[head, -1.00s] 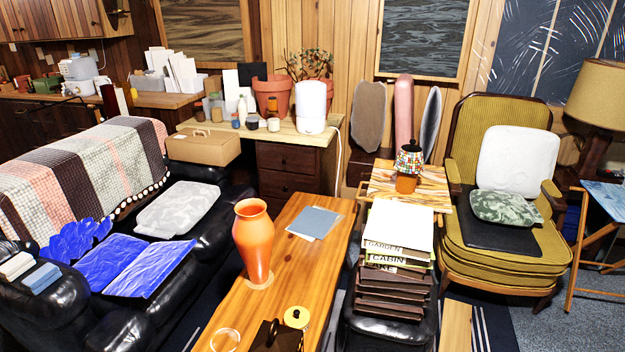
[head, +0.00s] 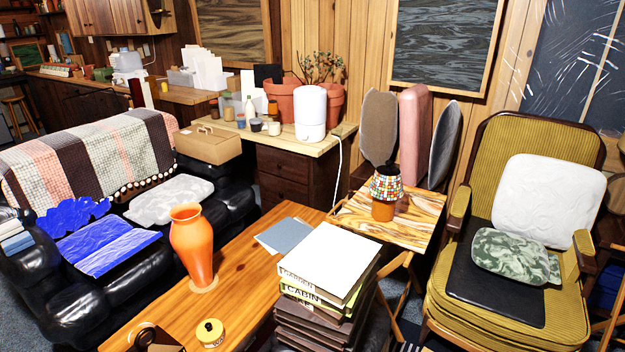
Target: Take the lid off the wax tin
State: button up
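A small round yellow tin (head: 210,332) with a dark knob-like piece on top stands on the long wooden table (head: 248,261), near the bottom edge of the head view. It looks like the wax tin, though no label can be read. The dark piece sits on its top, and I cannot tell whether it is the lid's knob. My gripper is not in view.
An orange vase (head: 192,250) stands behind the tin. A dark brown object (head: 152,340) lies left of it, cut off by the frame. A book stack (head: 330,262) rises to the right. A black sofa (head: 90,312) lies left, a mustard armchair (head: 505,318) right.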

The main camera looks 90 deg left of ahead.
aim_at(210, 330)
jog(key=i, duration=1.35)
jog(key=u, duration=4.75)
jog(key=i, duration=1)
